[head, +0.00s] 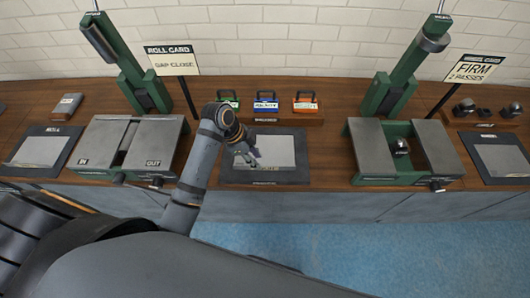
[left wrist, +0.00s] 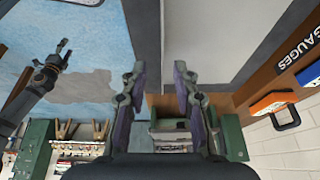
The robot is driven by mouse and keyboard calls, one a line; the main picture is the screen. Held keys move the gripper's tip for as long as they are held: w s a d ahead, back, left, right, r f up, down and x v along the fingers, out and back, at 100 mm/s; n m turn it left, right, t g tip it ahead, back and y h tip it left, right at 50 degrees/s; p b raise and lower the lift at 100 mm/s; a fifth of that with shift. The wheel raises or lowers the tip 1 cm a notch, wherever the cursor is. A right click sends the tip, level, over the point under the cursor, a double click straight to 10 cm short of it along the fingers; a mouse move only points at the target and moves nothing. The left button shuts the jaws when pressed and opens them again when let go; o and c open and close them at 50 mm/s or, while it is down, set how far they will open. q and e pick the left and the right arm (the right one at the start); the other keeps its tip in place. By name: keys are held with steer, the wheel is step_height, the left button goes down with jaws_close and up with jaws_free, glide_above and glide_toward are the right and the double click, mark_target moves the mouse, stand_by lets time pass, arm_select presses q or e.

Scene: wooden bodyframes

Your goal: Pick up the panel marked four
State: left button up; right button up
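No panel with a readable four shows. A pale grey sheet (head: 276,151) lies on a dark mat (head: 264,181) in the middle of the bench in the head view. My left gripper (head: 248,158) is low over the left part of this sheet; whether it touches it I cannot tell. In the left wrist view the same gripper (left wrist: 159,70) has its two purple-padded fingers apart, with nothing between them. My right gripper (left wrist: 63,48) shows small at the upper left of the left wrist view, over the floor; its finger opening is unclear.
Green, blue and orange gauges (head: 265,103) stand behind the mat. A station marked IN and OUT (head: 128,147) is at left. A green roller station (head: 404,152) is at right, with a "FIRM 2 PASSES" card (head: 473,70). Blue floor (head: 330,250) lies in front.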

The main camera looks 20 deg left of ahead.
arm_select(q)
steer(key=shift+w+d+f, duration=0.1)
steer(key=shift+f, duration=0.25)
steer(key=p+x, duration=0.1)
steer(key=x, duration=0.3)
steer(key=shift+f, duration=0.3)
steer(key=shift+w+f, duration=0.1)
steer(key=c, duration=0.6)
jaws_close()
arm_select(e)
steer(key=shift+w+a+r, duration=0.15)
steer(key=shift+w+r, duration=0.6)
steer(key=shift+w, duration=0.3)
